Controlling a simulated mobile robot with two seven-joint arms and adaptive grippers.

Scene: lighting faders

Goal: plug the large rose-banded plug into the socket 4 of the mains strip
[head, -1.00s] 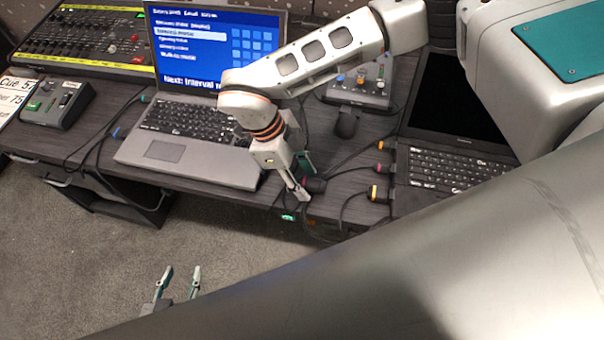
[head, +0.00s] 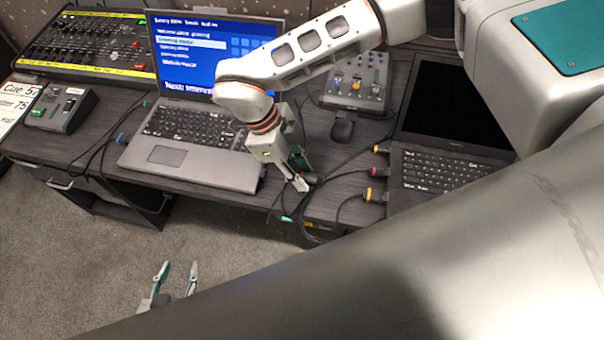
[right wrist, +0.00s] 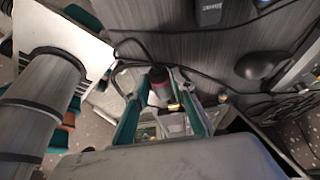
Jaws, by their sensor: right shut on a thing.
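My right gripper (head: 301,178) is shut on a dark plug (head: 313,178) near the desk's front edge, right of the grey laptop. A small green light (head: 287,218) shows at the desk edge below the gripper. Socket 4 cannot be made out. My left gripper (head: 176,278) is open and empty over the carpet.
The grey laptop (head: 166,157) stands left of the right gripper, a black laptop (head: 425,172) right. Orange-, pink- and yellow-banded plugs (head: 374,194) sit at the black laptop's left side. Loose cables cross the desk.

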